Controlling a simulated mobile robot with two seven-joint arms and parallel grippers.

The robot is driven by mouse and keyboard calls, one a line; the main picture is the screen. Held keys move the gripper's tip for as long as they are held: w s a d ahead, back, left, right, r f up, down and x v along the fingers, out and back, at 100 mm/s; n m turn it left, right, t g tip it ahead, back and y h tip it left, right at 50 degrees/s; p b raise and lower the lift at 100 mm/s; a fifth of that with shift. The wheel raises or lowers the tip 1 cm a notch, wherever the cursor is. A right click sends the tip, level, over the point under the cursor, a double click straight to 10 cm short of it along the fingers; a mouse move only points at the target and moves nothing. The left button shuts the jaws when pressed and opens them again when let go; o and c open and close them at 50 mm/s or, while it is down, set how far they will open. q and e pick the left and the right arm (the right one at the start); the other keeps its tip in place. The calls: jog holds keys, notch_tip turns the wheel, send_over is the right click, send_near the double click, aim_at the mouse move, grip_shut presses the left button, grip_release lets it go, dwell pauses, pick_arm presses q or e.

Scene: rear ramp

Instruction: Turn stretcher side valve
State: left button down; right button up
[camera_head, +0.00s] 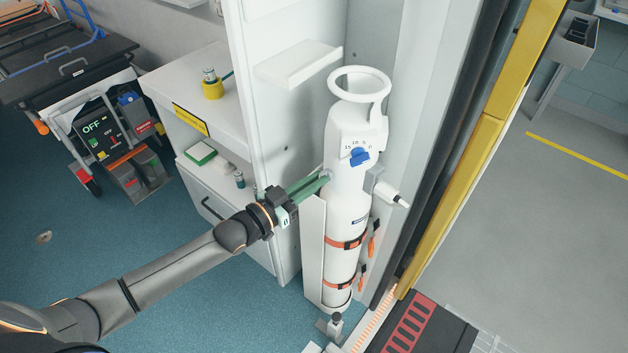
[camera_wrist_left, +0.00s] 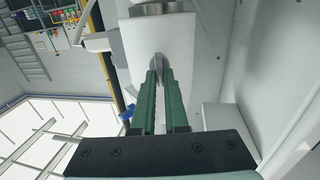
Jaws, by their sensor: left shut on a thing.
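A white oxygen cylinder (camera_head: 345,215) stands upright in a white holder, with a round handle on top and a blue knob (camera_head: 360,156) on its numbered dial. My left gripper (camera_head: 323,178) reaches in from the left at the cylinder's upper left side. Its green fingers are shut on the small grey side valve (camera_wrist_left: 157,63), seen at the fingertips in the left wrist view, where the gripper (camera_wrist_left: 158,76) also shows. The fingers hide most of the valve, and I cannot tell its turn angle. My right gripper is not in view.
A white cabinet (camera_head: 265,150) with a shelf (camera_head: 298,65) stands close beside the gripper. Orange straps (camera_head: 345,242) hold the cylinder. A white fitting (camera_head: 388,193) sticks out on its right. A yellow-edged doorway is at the right; blue floor (camera_head: 150,270) lies open at left.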

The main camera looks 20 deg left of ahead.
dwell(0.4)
pick_arm(q)
jog(key=n, duration=0.4)
jog(key=shift+a+p, duration=0.1)
jog(key=shift+p, duration=0.25)
jog(key=c, duration=0.9)
grip_release()
jog(key=shift+c, duration=0.2)
jog(key=shift+a, duration=0.1)
jog(key=v, duration=1.2)
jog(key=shift+s, duration=0.2)
